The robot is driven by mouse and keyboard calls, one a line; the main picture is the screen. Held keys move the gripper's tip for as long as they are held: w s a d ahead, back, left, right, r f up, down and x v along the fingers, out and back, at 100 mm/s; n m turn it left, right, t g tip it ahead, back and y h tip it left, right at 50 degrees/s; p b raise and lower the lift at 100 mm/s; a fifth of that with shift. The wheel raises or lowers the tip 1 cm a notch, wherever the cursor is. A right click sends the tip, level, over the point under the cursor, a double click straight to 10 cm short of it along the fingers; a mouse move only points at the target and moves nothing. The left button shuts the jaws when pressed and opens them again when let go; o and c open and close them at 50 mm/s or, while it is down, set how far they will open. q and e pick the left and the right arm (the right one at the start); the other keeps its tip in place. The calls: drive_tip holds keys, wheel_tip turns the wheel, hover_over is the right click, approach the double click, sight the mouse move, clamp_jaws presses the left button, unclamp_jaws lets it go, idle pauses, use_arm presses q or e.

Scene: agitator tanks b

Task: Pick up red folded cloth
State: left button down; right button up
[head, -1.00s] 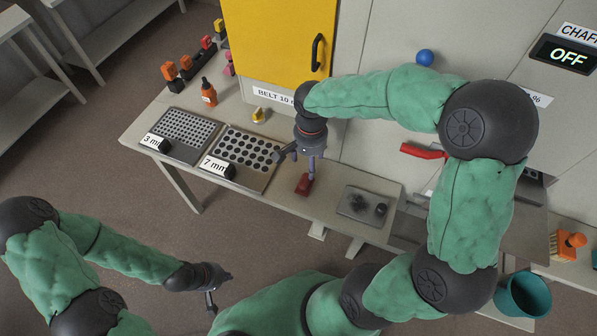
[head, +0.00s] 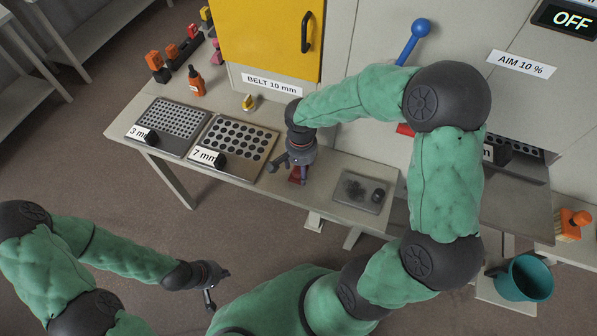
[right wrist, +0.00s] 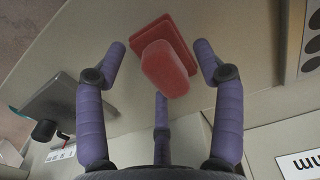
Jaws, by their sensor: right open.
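The red folded cloth (head: 296,181) lies on the bench near its front edge, partly hidden by my right gripper in the head view. In the right wrist view the cloth (right wrist: 165,70) shows as a flat red layer with a thicker raised fold on top. My right gripper (head: 297,170) points down just above the cloth. Its purple fingers (right wrist: 161,55) are spread around the cloth in the wrist view, with nothing held; I cannot tell whether any finger touches it. My left gripper (head: 210,293) hangs low at the left, away from the bench; its fingers are too small to read.
A sieve plate marked 7 mm (head: 233,145) lies left of the cloth, and one marked 3 mm (head: 168,123) further left. A grey tray with dark bits (head: 361,193) is to the right. A yellow cabinet door (head: 268,40) stands behind.

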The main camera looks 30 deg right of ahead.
drive_tip(key=shift+r, duration=0.1)
drive_tip(key=shift+c, duration=0.3)
drive_tip(key=c, duration=1.2)
drive_tip(key=shift+r, duration=0.45)
wheel_tip(320, 180, up, 2)
drive_tip(key=shift+r+p, duration=0.1)
drive_tip(key=shift+p, duration=0.5)
drive_tip(key=s+d+r+p, duration=0.4)
drive_tip(key=s+d+r, duration=0.2)
drive_tip(key=s+r, duration=0.4)
drive_tip(key=shift+s+d+p, duration=0.3)
drive_tip(key=shift+s+p, duration=0.05)
drive_tip(key=shift+s, duration=0.85)
